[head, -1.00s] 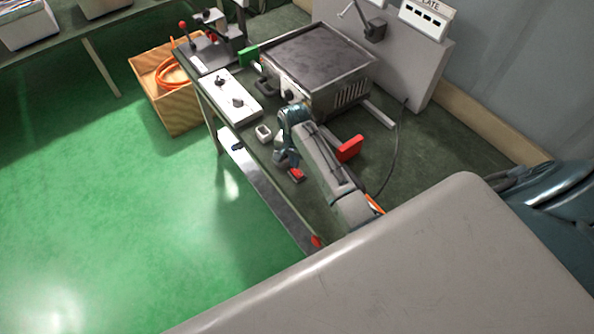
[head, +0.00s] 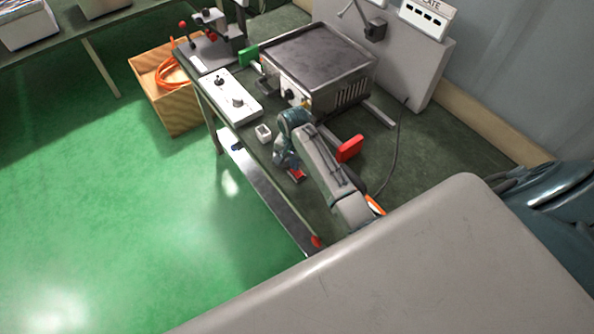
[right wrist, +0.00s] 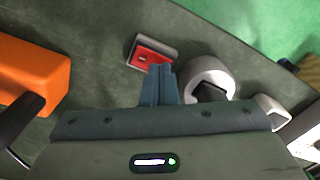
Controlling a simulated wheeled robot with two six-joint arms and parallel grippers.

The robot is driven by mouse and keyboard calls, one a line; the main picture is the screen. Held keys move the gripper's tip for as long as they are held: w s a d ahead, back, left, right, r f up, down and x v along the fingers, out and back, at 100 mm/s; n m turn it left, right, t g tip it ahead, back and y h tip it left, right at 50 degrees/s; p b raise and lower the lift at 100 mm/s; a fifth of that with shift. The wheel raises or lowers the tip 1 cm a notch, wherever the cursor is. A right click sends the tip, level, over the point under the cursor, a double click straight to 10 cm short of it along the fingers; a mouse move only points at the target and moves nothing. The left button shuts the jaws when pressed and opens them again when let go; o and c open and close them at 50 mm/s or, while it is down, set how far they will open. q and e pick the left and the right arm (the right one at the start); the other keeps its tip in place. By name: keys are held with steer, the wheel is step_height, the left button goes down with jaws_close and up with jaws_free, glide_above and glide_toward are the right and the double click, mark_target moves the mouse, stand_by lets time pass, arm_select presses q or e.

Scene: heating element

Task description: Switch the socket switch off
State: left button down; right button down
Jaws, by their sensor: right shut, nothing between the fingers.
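A small red switch in a grey frame (right wrist: 150,52) lies on the dark green tabletop in the right wrist view. It shows as a small red patch (head: 298,175) by my right gripper in the head view. My right gripper (right wrist: 160,72) is shut and empty, its fingertips just beside the near right edge of the switch in the picture. I cannot tell whether they touch it. A round white socket-like part (right wrist: 207,80) with a black piece in it sits right of the fingers. My left gripper is not in view.
The hot plate (head: 318,62) stands behind my right arm, with a white control panel (head: 234,97) to its left. A small white box (head: 263,133) is beside my wrist. A red block (head: 350,148) stands right of my forearm. An orange block (right wrist: 32,75) shows at left in the wrist view.

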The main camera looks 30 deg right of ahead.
steer(key=shift+s+f, duration=0.1)
steer(key=shift+f, duration=0.25)
steer(key=shift+r+p, duration=0.8)
steer(key=shift+r, duration=2.7)
